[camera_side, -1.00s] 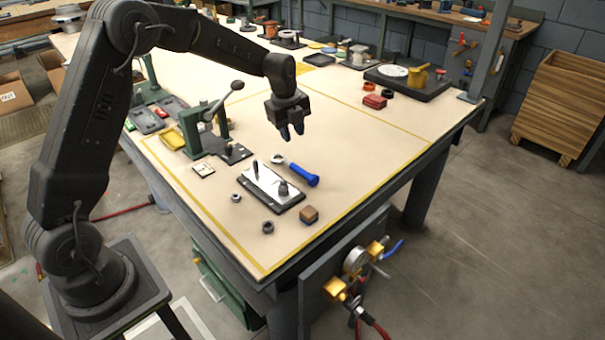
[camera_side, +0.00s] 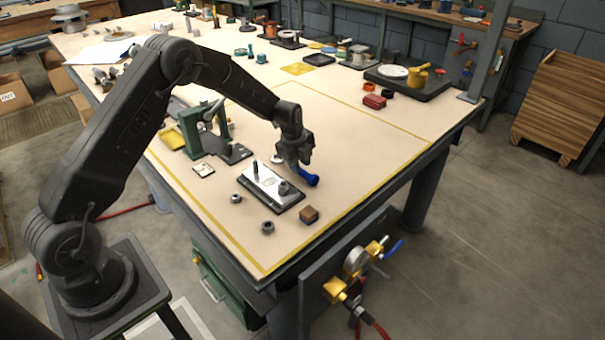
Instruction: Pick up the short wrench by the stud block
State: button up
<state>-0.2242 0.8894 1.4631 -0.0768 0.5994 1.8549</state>
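The short wrench has a blue handle (camera_side: 311,181) and a metal head (camera_side: 276,159). It lies on the table just behind and beside the stud block (camera_side: 265,186), a dark base with a pale metal top and upright studs. My gripper (camera_side: 297,167) points down at the wrench, its fingers over the middle of it and hiding that part. The fingertips are small and dark here, so I cannot tell whether they are open or shut, or whether they touch the handle.
A brown cube (camera_side: 309,215) and two nuts (camera_side: 267,227) (camera_side: 236,198) lie near the stud block. A green lever press (camera_side: 196,132) stands to the left. The table's front right edge is close by. The table to the right of the gripper is clear.

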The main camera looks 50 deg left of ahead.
jog(key=shift+w+f, duration=0.15)
jog(key=shift+f, duration=0.6)
jog(key=shift+w+f, duration=0.15)
jog(key=shift+f, duration=0.6)
jog(key=shift+c, duration=0.2)
grip_shut()
